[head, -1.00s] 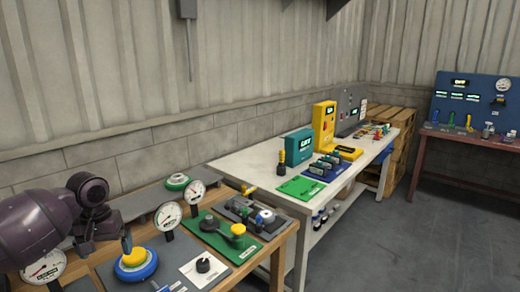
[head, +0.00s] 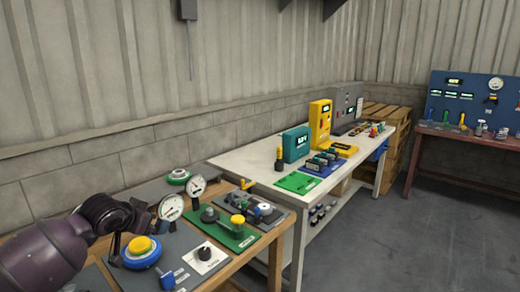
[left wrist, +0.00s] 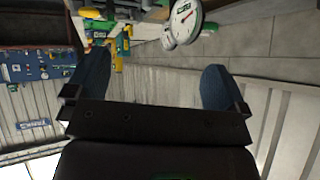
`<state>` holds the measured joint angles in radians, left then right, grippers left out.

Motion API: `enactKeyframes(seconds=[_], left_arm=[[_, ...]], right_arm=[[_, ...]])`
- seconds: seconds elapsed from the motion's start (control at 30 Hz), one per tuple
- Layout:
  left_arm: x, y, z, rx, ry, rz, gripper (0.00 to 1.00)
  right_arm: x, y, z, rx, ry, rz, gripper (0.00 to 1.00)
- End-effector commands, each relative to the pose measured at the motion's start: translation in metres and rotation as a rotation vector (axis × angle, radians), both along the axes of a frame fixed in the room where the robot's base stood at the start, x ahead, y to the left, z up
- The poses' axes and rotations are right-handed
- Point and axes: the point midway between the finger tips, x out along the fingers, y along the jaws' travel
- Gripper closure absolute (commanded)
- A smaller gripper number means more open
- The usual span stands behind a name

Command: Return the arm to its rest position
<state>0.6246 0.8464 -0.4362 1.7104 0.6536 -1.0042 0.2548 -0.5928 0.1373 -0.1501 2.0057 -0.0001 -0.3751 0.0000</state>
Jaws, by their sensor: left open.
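My left arm comes in from the left in the head view, dark purple, over the near wooden bench. My left gripper shows in the left wrist view (left wrist: 155,90) with its two blue-grey fingers wide apart and nothing between them. My right gripper is in neither view.
The wooden bench (head: 262,243) holds a yellow-and-blue knob (head: 142,250), a black knob on a white plate (head: 204,254), a green plate (head: 232,238) and gauges (head: 171,207). A white table (head: 247,163) with instrument boxes stands beyond. Grey floor (head: 420,240) is clear at right.

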Motion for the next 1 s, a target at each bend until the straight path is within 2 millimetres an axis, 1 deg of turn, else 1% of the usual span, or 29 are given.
enactKeyframes(seconds=[0.03,0.17,0.2,0.27,0.4,0.57,0.73,0.87,1.0], left_arm=[[-0.008,-0.014,-0.015,-0.006,-0.058,-0.041,0.00],[-0.029,-0.036,-0.040,-0.005,-0.206,-0.112,0.00],[-0.037,-0.042,-0.049,-0.006,-0.242,-0.125,0.00],[-0.051,-0.048,-0.060,-0.008,-0.292,-0.137,0.00],[-0.087,-0.056,-0.089,-0.014,-0.379,-0.138,0.00],[-0.134,-0.057,-0.121,-0.020,-0.428,-0.099,0.00],[-0.189,-0.050,-0.157,-0.030,-0.420,-0.021,0.00],[-0.235,-0.042,-0.188,-0.045,-0.365,0.059,0.00],[-0.289,-0.033,-0.223,-0.066,-0.268,0.152,0.00]], right_arm=[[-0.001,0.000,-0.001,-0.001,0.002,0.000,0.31],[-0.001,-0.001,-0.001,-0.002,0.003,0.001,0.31],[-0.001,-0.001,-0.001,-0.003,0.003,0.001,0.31],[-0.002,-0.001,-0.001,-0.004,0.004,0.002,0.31],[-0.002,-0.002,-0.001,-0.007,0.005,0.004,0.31],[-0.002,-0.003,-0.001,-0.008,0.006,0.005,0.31],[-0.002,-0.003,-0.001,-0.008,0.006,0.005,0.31],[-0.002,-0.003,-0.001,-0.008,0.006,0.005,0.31],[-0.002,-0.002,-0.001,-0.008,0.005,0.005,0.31]])
